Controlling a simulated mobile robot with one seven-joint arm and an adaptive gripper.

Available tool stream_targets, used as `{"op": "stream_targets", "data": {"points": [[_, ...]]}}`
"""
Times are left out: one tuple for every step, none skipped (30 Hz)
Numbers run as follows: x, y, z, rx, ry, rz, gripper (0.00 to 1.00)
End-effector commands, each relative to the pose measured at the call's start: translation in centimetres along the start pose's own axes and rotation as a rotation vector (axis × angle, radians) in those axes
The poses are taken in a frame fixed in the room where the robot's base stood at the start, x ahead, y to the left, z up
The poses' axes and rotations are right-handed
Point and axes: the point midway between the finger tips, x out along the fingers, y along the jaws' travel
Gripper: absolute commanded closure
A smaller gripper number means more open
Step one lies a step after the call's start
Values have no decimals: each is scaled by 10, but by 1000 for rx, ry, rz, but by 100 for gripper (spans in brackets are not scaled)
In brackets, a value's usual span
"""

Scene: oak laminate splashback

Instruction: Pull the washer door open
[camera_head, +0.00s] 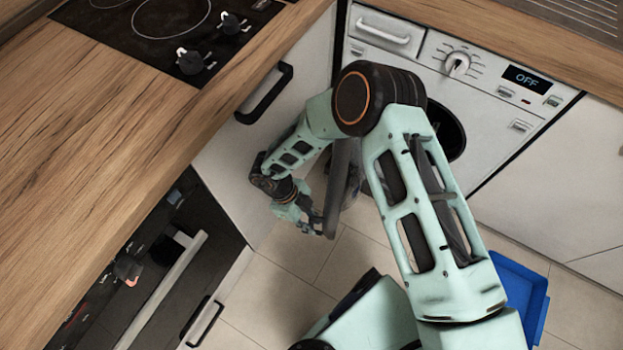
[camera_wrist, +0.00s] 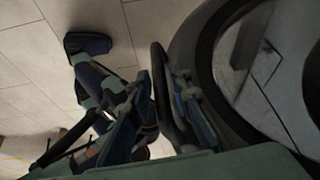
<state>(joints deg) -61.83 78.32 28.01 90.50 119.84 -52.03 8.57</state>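The white washer (camera_head: 488,84) is built in under the counter at the top right, with its dark round opening (camera_head: 447,130) partly behind my arm. The washer door (camera_head: 342,185) stands swung out to the left of the opening, seen nearly edge-on and partly hidden by my arm. In the wrist view its dark ring (camera_wrist: 205,60) and clear glass (camera_wrist: 250,65) fill the right side. My gripper (camera_head: 318,222) is at the door's outer edge. In the wrist view, my gripper's fingers (camera_wrist: 163,100) lie close on both sides of the dark curved door handle (camera_wrist: 161,85).
A white cabinet front (camera_head: 285,120) with a black handle (camera_head: 264,93) is close on the left of the door. An oven (camera_head: 150,265) is at the lower left. A blue tray (camera_head: 520,290) lies on the tiled floor at the right. Wooden counters run above.

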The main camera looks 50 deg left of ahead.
Motion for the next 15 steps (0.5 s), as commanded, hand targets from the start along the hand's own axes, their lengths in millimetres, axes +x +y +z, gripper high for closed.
{"op": "stream_targets", "data": {"points": [[-6, 0, 0, 0, -2, -1, 81], [-11, 0, 1, 0, -2, -1, 81], [-17, -1, 0, 0, -3, -1, 81], [-22, -1, 0, 0, -3, -1, 81], [-28, -1, 0, 0, -3, -1, 81], [-34, -1, 1, 0, -4, -1, 81], [-40, -1, 0, 1, -3, -1, 81], [-45, 0, 0, 1, -3, -1, 81], [-51, 0, 1, 1, -3, 0, 81], [-55, 0, 1, 1, -3, 0, 81], [-58, 0, 0, 1, -2, 0, 81], [-63, 0, 0, 1, -2, 0, 81], [-65, 0, 1, 0, -2, 0, 81], [-68, 0, 1, 0, -3, 0, 81], [-70, 1, 1, 0, -2, 1, 81]]}}
